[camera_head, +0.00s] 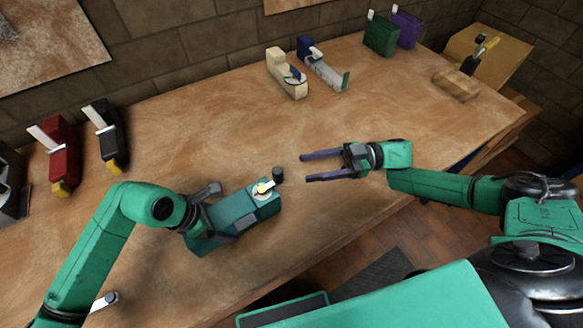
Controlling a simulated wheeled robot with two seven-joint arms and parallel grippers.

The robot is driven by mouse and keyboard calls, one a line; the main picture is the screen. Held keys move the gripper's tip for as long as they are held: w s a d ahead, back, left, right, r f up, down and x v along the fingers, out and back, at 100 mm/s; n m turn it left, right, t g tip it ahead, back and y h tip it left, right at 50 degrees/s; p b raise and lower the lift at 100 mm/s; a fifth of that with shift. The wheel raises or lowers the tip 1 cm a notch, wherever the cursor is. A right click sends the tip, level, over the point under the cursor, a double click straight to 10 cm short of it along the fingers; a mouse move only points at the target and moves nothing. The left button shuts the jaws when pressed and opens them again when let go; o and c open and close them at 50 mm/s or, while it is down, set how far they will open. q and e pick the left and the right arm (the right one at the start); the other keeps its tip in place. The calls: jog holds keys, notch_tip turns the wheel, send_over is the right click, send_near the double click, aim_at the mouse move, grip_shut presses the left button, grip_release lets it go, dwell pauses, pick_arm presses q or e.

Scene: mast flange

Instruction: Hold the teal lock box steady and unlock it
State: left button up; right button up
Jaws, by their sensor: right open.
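The teal lock box (235,208) lies on the wooden table at the front centre. At its right end is a white disc with a yellow centre (263,188), and a dark knob-like piece (278,175) stands beside it. My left gripper (208,208) is at the left part of the box. Its fingers are partly hidden against the box, so I cannot tell how firmly they close on it. My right gripper (305,168) is open and empty, with its two long fingers pointing left, a little to the right of the dark piece.
Red (60,155) and black (108,138) boxes stand at the back left. Green (381,35) and purple (405,27) boxes stand at the back right. The table's middle is clear.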

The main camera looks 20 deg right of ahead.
dwell(0.3)
pick_arm(q)
jog(key=o, duration=1.6)
jog(key=shift+c, duration=0.2)
jog(key=shift+a, duration=0.1)
